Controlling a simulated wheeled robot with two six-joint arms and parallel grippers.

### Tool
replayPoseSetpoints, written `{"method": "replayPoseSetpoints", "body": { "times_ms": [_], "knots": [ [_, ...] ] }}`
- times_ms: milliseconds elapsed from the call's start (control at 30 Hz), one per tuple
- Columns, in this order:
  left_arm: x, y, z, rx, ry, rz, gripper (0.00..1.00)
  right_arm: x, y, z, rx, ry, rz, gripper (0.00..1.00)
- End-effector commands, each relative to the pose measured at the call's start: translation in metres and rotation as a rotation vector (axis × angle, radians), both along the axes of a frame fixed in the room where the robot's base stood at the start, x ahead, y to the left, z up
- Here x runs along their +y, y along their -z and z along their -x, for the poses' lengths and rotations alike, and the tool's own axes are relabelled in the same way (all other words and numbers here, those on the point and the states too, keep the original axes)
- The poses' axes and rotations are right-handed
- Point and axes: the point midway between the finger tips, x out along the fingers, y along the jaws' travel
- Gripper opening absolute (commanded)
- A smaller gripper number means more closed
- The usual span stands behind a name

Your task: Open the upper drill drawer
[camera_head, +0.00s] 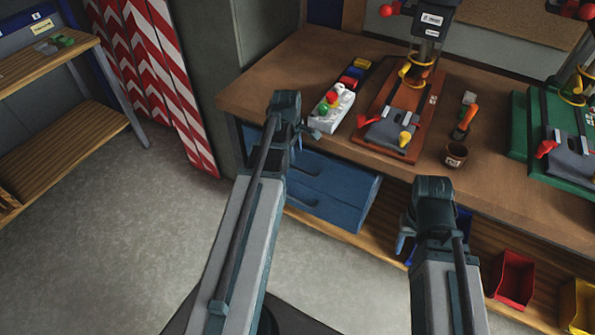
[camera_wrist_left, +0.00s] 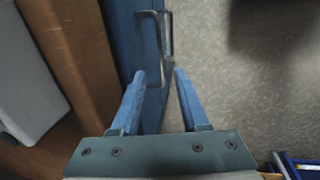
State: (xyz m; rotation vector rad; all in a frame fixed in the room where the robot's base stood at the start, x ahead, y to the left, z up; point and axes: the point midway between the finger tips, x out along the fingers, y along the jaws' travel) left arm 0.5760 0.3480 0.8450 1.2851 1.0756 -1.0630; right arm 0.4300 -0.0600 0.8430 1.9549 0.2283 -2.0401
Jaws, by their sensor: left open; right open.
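The blue drawer cabinet (camera_head: 335,190) stands under the workbench, with two drawers one above the other. The upper drawer's handle (camera_head: 305,166) is partly hidden by my left arm. My left gripper (camera_head: 308,132) is at the bench's front edge, above the cabinet front. In the left wrist view the left gripper (camera_wrist_left: 161,78) is open and empty. Metal handles (camera_wrist_left: 152,14) on the blue drawer front (camera_wrist_left: 122,35) lie just beyond its fingertips, overlapping in line with the gap. I cannot tell if they touch. My right gripper (camera_head: 404,238) is open, in front of the lower shelf.
The wooden workbench (camera_head: 500,195) holds a white control box with buttons (camera_head: 332,108), two drill stands and a small brown cup (camera_head: 456,154). Red (camera_head: 512,278) and yellow (camera_head: 578,305) bins are on the lower shelf at right. The floor (camera_head: 120,240) at left is clear.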

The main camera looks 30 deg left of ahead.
Motion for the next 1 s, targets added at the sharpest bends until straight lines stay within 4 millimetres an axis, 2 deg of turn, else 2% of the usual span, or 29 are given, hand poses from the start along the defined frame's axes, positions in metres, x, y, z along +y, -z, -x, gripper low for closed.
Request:
{"method": "replayPoseSetpoints", "body": {
  "times_ms": [33, 500, 667, 967, 1000],
  "knots": [
    [0.0, 0.015, -0.002, 0.0, 0.0, 0.0, 0.45, 0.0, 0.015, 0.0, 0.0, 0.0, 0.0, 0.5],
    [0.0, 0.076, -0.014, 0.0, 0.001, 0.0, 0.45, 0.0, 0.076, 0.0, 0.0, -0.001, 0.0, 0.5],
    [0.0, 0.085, -0.016, 0.0, 0.001, 0.0, 0.45, 0.0, 0.085, 0.0, 0.0, -0.001, 0.0, 0.5],
    [0.0, 0.084, -0.016, 0.0, 0.001, 0.0, 0.45, 0.0, 0.084, 0.0, 0.0, -0.001, 0.0, 0.5],
    [0.0, 0.084, -0.016, 0.0, 0.001, 0.0, 0.38, 0.0, 0.084, 0.0, 0.0, -0.001, 0.0, 0.5]
  ]
}}
